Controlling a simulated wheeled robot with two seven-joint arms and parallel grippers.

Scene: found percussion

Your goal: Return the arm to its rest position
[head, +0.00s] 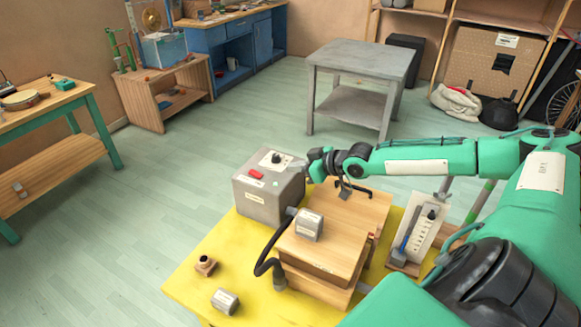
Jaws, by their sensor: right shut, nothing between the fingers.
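My right arm, green with dark joints, reaches in from the right across the yellow-topped table (236,228). My right gripper (313,168) is at its left end, above the table's far side. It is shut, with nothing visible in it. It appears beside the right edge of a grey box (262,207) with a red button and a black knob; I cannot tell whether they touch. A wooden box (325,245) stands below and in front of the gripper. A black bracket-like part (350,187) shows over the wood. My left gripper is not in view.
A small grey block (309,225) sits on the wooden box, with a black hose (268,258) beside it. A grey cylinder (225,301) and a small brown piece (205,265) lie at left. A slider panel (418,232) stands at right. Open floor separates this table from the grey table (362,60).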

